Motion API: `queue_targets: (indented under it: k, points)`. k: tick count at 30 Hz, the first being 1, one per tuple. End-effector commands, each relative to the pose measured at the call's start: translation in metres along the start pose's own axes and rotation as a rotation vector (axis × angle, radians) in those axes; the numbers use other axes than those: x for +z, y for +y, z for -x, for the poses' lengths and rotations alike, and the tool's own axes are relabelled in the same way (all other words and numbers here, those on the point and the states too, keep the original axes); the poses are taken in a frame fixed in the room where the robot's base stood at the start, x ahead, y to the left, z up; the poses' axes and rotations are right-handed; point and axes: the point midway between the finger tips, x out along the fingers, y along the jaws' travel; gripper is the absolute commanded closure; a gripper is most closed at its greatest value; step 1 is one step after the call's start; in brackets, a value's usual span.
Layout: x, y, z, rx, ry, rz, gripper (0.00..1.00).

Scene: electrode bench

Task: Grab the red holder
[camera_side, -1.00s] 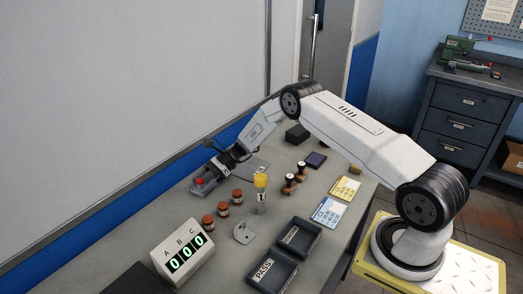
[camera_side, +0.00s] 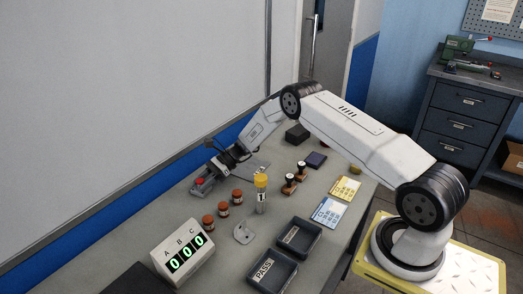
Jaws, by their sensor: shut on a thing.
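The red-topped holder (camera_side: 199,182) is at the far left of the bench, near the wall. Only its small red top shows clearly, at the tip of my gripper. My gripper (camera_side: 204,179) is low over the bench and shut on the red holder. The fingers are small and dark here, and the lower part of the holder is hard to make out.
Several brown jars (camera_side: 222,209) with red-brown lids stand in front. A yellow-capped tube (camera_side: 261,193) stands upright behind a grey bracket (camera_side: 243,234). Black trays (camera_side: 273,270), stamps (camera_side: 290,184), cards (camera_side: 330,211) and a counter box (camera_side: 182,254) occupy the rest.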

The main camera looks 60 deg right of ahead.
Motion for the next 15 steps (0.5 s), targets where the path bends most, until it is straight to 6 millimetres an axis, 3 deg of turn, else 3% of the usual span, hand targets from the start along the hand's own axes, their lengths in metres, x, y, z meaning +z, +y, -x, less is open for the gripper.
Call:
queue_targets:
  k: [8,15]
  points:
    - [0.010,-0.001,0.004,-0.001,-0.001,0.002,1.00]
    - [0.032,-0.001,0.013,-0.001,-0.001,0.004,1.00]
